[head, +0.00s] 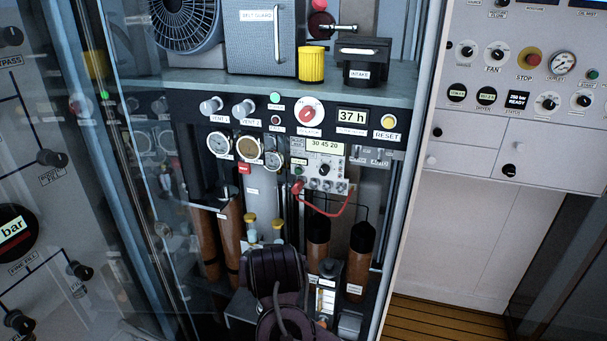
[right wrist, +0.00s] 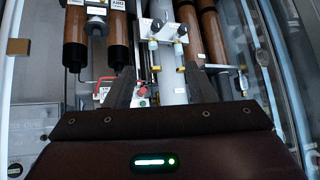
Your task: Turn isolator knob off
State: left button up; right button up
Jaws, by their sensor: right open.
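The isolator knob (head: 308,115) is a red knob on a round pale plate, in the dark panel strip below the shelf in the head view. A white label sits under it. My dark right arm rises from the bottom centre of the head view, below the knob and in front of the bottles; its fingertips cannot be made out there. In the right wrist view my right gripper (right wrist: 160,86) is open, its two dark fingers apart with nothing clearly between them. I cannot identify the knob in that view. My left gripper is not in view.
An hour display (head: 352,116) and a yellow reset button (head: 389,122) are right of the knob. Two vent knobs (head: 243,108) are to its left. Gauges (head: 249,147), a meter box (head: 318,163) and a red hose (head: 331,212) lie below. A glass door (head: 130,150) stands left.

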jog(key=w+r+m+t+h, duration=0.1)
jog(key=w+r+t+h, duration=0.25)
jog(key=w+r, duration=0.55)
jog(key=m+t+h, duration=0.4)
jog(key=t, duration=0.1)
send_near(305, 115)
jog(key=w, duration=0.1)
jog(key=shift+y, duration=0.25)
jog(key=p+x, duration=0.1)
jog(key=x, duration=0.1)
jog(key=p+x, duration=0.2)
jog(key=x, duration=0.1)
jog(key=p+x, duration=0.1)
jog(key=x, duration=0.1)
jog(key=shift+w+d+r+p, duration=0.15)
jog(key=shift+w+d+p, duration=0.05)
jog(key=shift+d+p, duration=0.25)
jog(key=shift+w, duration=0.45)
jog(key=c, duration=1)
